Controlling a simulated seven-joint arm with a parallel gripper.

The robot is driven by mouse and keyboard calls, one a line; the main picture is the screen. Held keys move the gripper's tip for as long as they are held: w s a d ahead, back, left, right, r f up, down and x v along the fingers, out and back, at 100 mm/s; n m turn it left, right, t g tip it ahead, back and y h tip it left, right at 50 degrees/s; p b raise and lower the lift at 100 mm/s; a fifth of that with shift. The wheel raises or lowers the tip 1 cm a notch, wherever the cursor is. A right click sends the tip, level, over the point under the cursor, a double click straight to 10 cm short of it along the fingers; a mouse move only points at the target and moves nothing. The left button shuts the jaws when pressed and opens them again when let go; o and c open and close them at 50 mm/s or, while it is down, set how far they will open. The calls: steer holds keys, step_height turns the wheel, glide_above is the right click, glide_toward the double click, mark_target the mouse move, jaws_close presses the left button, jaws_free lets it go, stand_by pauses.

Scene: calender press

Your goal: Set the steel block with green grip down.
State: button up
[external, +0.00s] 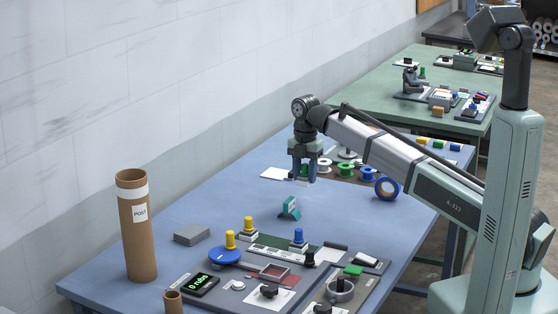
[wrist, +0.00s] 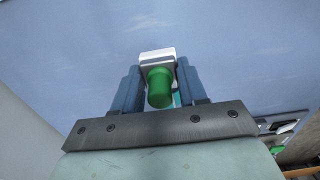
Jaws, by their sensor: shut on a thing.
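The steel block with green grip (wrist: 157,57) is between the two blue-grey fingers of my gripper (wrist: 158,75) in the wrist view. Its green cylindrical grip points toward the camera and its pale steel body lies beyond. My gripper (external: 303,172) points down over the blue table (external: 235,205) in the external view, shut on the block.
A teal stand (external: 290,208) is on the table just in front of my gripper. Spools (external: 344,171) and a blue ring (external: 387,188) lie to its right. Yellow-knobbed (external: 248,225) and blue-knobbed pieces (external: 298,237) stand nearer. A cardboard tube (external: 137,240) stands left.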

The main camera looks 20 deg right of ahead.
mark_target(305, 164)
steer(key=shift+f, duration=3)
steer(key=o, duration=1.1)
steer(key=shift+f, duration=0.15)
step_height(305, 164, up, 12)
steer(key=shift+r, duration=0.15)
